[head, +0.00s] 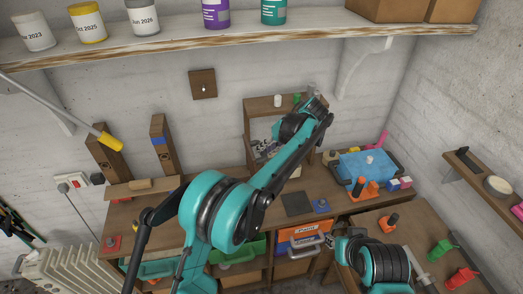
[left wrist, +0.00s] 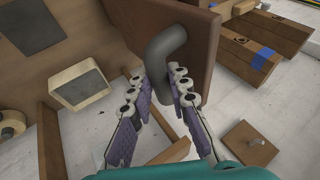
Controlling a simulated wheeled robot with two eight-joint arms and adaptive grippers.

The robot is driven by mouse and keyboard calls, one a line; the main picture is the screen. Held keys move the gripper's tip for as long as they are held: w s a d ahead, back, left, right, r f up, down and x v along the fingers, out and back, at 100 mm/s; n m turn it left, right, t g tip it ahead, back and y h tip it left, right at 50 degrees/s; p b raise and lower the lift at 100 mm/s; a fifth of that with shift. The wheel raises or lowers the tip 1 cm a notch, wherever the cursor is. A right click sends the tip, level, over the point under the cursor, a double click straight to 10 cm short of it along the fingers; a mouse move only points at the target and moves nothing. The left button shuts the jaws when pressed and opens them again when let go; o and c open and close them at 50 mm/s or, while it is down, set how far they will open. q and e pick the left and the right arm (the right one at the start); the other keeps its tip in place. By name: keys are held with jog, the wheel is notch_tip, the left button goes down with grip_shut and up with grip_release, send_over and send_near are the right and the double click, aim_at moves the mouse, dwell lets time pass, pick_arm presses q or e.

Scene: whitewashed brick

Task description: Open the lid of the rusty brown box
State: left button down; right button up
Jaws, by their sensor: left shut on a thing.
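In the left wrist view a reddish-brown panel (left wrist: 205,55), which looks like the lid of the rusty brown box, carries a grey bent handle (left wrist: 165,45). My left gripper (left wrist: 161,80) has its fingers closed on either side of this handle. In the head view my left gripper (head: 317,104) is at the back of the bench, near the wall. The arm and gripper hide most of the box there. I cannot tell how far the lid is raised.
A wooden shelf unit (head: 262,103) stands beside the left gripper. A blue bin (head: 368,164) stands to its right. A dark square sheet (head: 297,204) lies on the bench in front. A long wall shelf (head: 230,42) with several jars runs above.

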pick_arm(q)
jog(key=shift+f, duration=0.25)
jog(key=c, duration=1.6)
grip_release()
jog(key=shift+w+a, duration=0.1)
jog(key=shift+w, duration=0.15)
jog(key=shift+s+r, duration=0.15)
jog(key=shift+r, duration=0.1)
jog(key=v, duration=1.1)
jog(key=shift+d+r, duration=0.15)
jog(key=shift+d, duration=0.15)
